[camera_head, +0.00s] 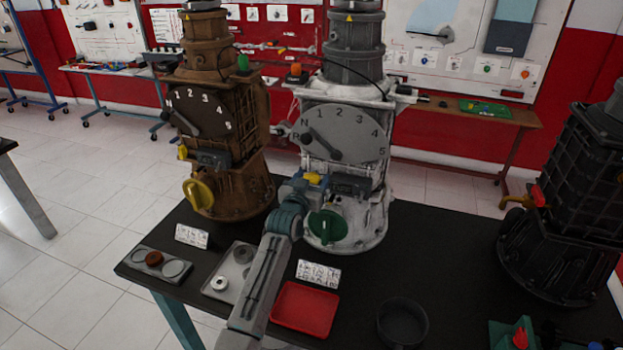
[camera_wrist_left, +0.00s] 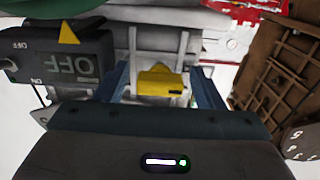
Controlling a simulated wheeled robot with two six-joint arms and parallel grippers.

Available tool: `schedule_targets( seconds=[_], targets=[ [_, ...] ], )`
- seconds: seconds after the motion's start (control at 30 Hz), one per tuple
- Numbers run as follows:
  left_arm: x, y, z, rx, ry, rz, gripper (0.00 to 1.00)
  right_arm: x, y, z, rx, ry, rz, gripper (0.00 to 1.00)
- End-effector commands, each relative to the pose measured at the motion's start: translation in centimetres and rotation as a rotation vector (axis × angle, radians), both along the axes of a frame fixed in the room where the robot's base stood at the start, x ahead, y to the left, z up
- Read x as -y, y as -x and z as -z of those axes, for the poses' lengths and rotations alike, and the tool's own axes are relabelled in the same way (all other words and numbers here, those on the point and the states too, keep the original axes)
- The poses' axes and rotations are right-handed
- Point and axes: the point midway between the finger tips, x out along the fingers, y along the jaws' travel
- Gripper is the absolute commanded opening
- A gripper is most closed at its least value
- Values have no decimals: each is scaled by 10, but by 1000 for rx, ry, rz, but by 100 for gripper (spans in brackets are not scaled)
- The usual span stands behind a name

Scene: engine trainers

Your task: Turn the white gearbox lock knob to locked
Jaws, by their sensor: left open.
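The white gearbox (camera_head: 345,118) stands upright on the dark table, with a grey numbered dial plate on its front. Its yellow lock knob (camera_head: 313,179) sits below the dial, left of a small grey box (camera_head: 350,186). My left gripper (camera_head: 304,186) is at the knob and open. In the left wrist view the yellow knob (camera_wrist_left: 160,83) lies between the two blue fingers of my left gripper (camera_wrist_left: 164,88), with a gap visible on each side. A dark box (camera_wrist_left: 65,63) beside it reads OFF. My right gripper is not in view.
A green handle (camera_head: 327,227) sits just below the knob. A brown gearbox (camera_head: 232,145) stands close on the left and a black one (camera_head: 565,190) on the right. A red tray (camera_head: 305,309) and dark bowl (camera_head: 402,322) lie in front. The table between the white and black gearboxes is clear.

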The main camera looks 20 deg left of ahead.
Motion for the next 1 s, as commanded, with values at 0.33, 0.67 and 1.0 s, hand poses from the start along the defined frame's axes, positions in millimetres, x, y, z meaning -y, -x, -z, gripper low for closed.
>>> schedule_targets(
  seconds=[0.33,0.67,1.0],
  targets=[
    [0,0,0,0,0,0,17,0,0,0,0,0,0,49],
    [0,0,0,2,-38,0,17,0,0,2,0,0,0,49],
    [0,0,1,11,-260,0,17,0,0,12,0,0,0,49]
  ],
)
